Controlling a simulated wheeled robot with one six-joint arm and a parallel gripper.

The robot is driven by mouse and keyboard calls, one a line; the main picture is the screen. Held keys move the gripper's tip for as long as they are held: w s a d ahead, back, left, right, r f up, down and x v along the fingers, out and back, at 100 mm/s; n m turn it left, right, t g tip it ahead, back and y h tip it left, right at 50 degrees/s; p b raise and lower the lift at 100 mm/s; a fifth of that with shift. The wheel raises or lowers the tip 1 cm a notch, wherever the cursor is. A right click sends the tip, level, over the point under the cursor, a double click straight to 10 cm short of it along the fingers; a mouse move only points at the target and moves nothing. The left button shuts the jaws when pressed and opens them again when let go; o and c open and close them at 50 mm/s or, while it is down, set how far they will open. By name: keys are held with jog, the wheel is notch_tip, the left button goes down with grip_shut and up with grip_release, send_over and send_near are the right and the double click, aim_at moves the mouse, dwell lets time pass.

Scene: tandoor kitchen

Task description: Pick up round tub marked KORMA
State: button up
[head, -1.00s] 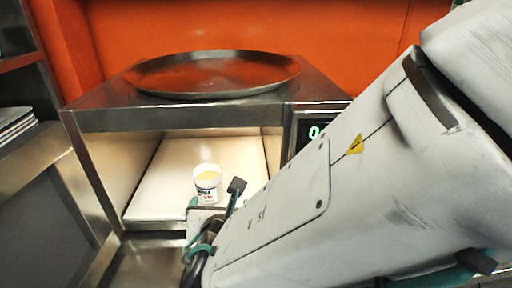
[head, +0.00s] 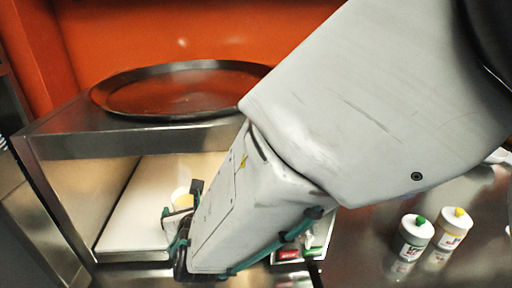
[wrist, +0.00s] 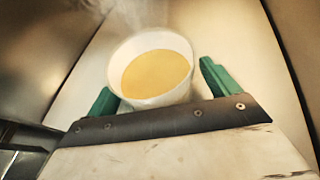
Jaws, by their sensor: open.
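The round tub is white with a yellow-orange top and stands upright on a pale board (head: 125,220) inside the open steel compartment. In the head view the tub (head: 181,197) is partly hidden behind my gripper (head: 182,206). In the wrist view the tub (wrist: 152,68) is just ahead of my gripper (wrist: 158,90), between its two green fingers. The fingers are open, and I cannot tell whether either touches the tub. The tub's label is hidden now.
The steel compartment's walls and roof (head: 130,142) surround the tub. A large round dark pan (head: 180,90) lies on top. A white-and-green bottle (head: 412,236) and a white bottle with a yellow cap (head: 453,230) stand on the steel counter at right.

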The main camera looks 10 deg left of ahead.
jog(key=c, duration=1.3)
jog(key=shift+a+r, duration=0.1)
jog(key=shift+c, duration=0.2)
